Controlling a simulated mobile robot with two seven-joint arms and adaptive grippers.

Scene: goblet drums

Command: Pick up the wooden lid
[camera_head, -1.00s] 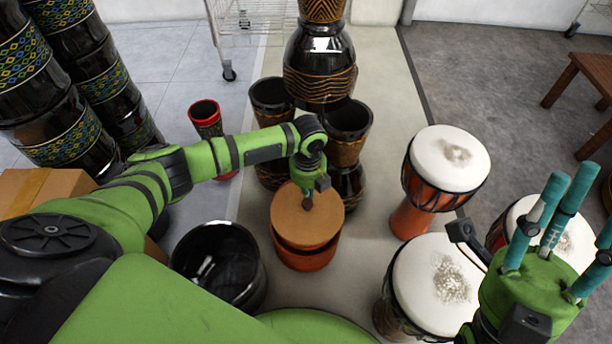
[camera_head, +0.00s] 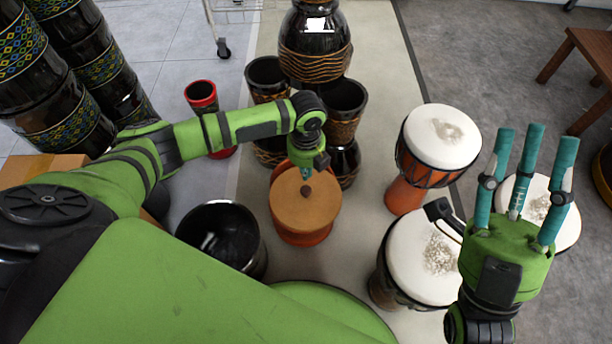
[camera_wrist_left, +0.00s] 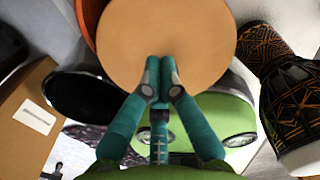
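The wooden lid (camera_head: 290,211) is a round tan disc with a dark knob, over an orange-red drum (camera_head: 304,239) in the middle of the head view. The lid sits off-centre to the drum; orange shows at its left and lower edge. Whether they touch is unclear. My left gripper (camera_head: 306,179) is above the knob, pointing down. In the left wrist view the fingertips (camera_wrist_left: 160,76) are drawn together against the lid (camera_wrist_left: 180,30), and the knob is hidden there. The grip looks closed on it. My right gripper (camera_head: 525,180) is open and empty, fingers up, at the right.
A black bowl-like drum (camera_head: 222,240) stands left of the lid. White-topped drums (camera_head: 425,262) stand at the right. Stacked dark drums (camera_head: 316,45) and smaller cups (camera_head: 345,105) stand just behind the lid. A red-rimmed cup (camera_head: 202,97) is near my left forearm.

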